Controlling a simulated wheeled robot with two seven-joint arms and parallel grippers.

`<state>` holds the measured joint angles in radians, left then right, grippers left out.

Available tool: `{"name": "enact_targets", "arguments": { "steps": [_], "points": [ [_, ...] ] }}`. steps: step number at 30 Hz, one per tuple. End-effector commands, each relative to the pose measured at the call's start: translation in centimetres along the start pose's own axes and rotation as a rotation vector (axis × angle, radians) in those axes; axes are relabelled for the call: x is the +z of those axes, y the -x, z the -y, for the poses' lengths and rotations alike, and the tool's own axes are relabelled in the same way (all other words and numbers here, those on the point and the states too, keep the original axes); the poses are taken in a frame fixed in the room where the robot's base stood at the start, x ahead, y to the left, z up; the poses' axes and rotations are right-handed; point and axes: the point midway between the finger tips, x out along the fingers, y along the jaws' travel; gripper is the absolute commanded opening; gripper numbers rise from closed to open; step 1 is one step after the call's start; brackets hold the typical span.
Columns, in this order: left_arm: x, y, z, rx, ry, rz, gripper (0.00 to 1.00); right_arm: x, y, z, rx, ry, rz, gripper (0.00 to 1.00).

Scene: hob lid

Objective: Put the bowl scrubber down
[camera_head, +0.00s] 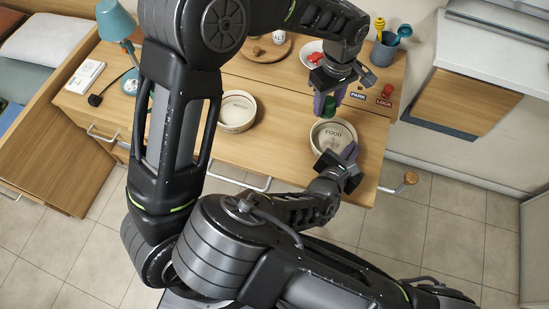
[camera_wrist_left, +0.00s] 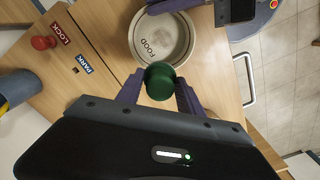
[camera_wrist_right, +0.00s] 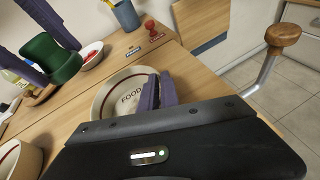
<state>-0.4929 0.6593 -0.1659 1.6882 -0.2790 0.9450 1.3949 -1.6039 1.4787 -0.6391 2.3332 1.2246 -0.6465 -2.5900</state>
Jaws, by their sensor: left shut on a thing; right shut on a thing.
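The green bowl scrubber (camera_head: 328,107) is held in the air by my left gripper (camera_head: 325,101), which is shut on it. It also shows between purple fingers in the left wrist view (camera_wrist_left: 159,81) and at the left of the right wrist view (camera_wrist_right: 52,60). The cream bowl marked FOOD (camera_head: 318,137) stands on the wooden worktop, near its front edge. My right gripper (camera_head: 349,153) is shut on this bowl's right rim; its fingers straddle the wall in the right wrist view (camera_wrist_right: 158,93). The scrubber's underside is hidden.
A second cream bowl (camera_head: 238,111) stands to the left. Behind are a small bowl with red items (camera_head: 314,54), a wooden plate (camera_head: 268,47) and a blue-grey cup with utensils (camera_head: 384,50). A PARK label (camera_head: 358,96) and red knob (camera_head: 387,91) lie right. Worktop between the bowls is clear.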

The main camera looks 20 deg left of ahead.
Motion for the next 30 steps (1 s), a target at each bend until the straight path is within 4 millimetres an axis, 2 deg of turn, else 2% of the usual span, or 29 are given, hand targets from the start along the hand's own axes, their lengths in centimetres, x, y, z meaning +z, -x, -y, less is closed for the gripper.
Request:
{"name": "enact_targets", "arguments": {
  "steps": [3, 6, 9, 13, 17, 30],
  "points": [
    [-1.7, 1.1, 4.2, -0.001, 0.006, 0.003, 0.0, -0.2, 0.0, 0.1, -0.002, 0.002, -0.004, 0.0],
    [-2.2, 1.3, 8.5, -0.002, -0.042, 0.004, 0.0, -0.2, 0.0, 0.1, -0.002, 0.002, -0.004, 0.0],
    [-1.9, 0.8, 12.5, -0.003, -0.125, 0.005, 0.0, -0.2, 0.0, 0.1, -0.002, 0.002, -0.005, 0.0],
    [-0.5, -0.3, 16.2, -0.006, -0.255, 0.005, 0.0, -0.2, 0.0, 0.1, -0.001, 0.002, -0.005, 0.0],
    [0.6, -1.6, 17.8, -0.008, -0.374, 0.005, 0.0, -0.2, 0.0, 0.1, -0.001, 0.002, -0.005, 0.0],
    [0.5, -1.8, 17.5, -0.01, -0.418, 0.006, 0.0, -0.2, 0.0, 0.1, -0.002, 0.002, -0.005, 0.0]
  ]
}}
